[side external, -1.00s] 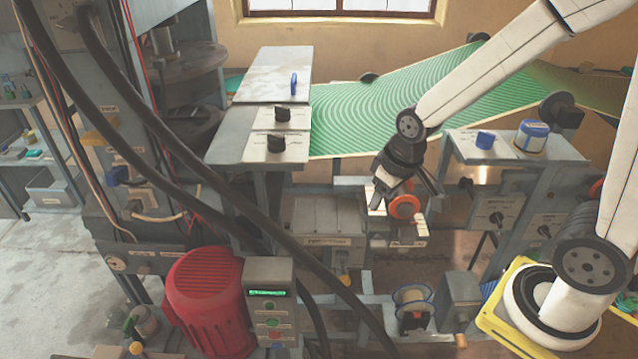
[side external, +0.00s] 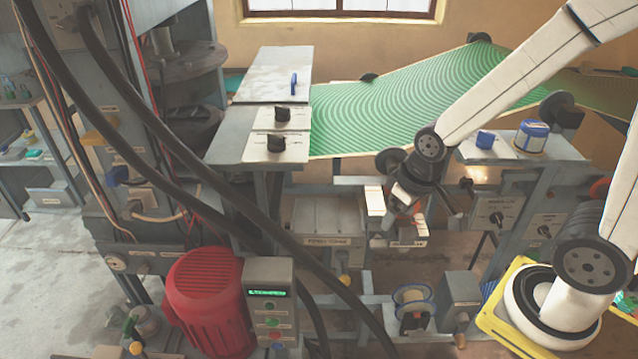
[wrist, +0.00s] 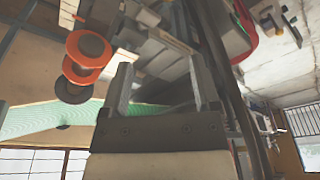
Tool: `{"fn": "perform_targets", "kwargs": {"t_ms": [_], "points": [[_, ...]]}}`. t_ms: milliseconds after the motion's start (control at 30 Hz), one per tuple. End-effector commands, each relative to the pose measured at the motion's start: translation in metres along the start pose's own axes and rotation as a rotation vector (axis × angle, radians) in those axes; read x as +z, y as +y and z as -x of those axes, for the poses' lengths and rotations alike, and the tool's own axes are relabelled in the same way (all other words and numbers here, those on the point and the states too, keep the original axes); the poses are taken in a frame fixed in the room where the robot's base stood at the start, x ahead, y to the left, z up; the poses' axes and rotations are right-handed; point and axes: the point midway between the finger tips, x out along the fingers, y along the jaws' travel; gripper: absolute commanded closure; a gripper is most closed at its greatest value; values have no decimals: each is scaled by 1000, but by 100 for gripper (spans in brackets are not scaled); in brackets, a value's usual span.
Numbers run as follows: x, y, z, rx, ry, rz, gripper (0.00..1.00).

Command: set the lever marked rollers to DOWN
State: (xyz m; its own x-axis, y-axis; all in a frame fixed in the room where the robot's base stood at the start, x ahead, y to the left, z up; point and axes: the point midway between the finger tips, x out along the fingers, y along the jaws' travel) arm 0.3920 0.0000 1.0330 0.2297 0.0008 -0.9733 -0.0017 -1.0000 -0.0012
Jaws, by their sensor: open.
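My gripper (side external: 430,212) hangs near the middle of the side view, left of the grey switch boxes. In the wrist view its two fingers (wrist: 162,88) stand apart with nothing held between them. A grey box with a dark lever (side external: 497,217) and a small label sits right of my gripper, apart from it. A second similar box (side external: 545,228) is farther right. The label wording is too small to read surely, so I cannot tell which lever is marked rollers, nor its setting.
A green patterned sheet (side external: 400,110) slopes behind my arm. A blue knob (side external: 485,139) and blue-white tin (side external: 531,136) sit on the right ledge. A red motor (side external: 208,300) and control box (side external: 268,300) stand front left. Orange discs (wrist: 88,46) show in the wrist view.

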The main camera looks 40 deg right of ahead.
Motion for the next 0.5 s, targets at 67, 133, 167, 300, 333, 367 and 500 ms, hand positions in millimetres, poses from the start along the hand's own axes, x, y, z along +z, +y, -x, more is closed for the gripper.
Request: {"fn": "perform_targets", "kwargs": {"t_ms": [67,133,167,300,333,367,500], "points": [[-2,-1,-2,-4,2,-7,21],[-4,-4,-4,-11,4,-20,21],[-6,-5,-6,-15,4,-28,21],[-16,-14,-18,-40,14,-91,21],[-19,-16,-22,-46,17,-108,21],[-22,-19,-26,-52,19,-127,21],[-37,-30,-48,-75,36,-234,21]]}}
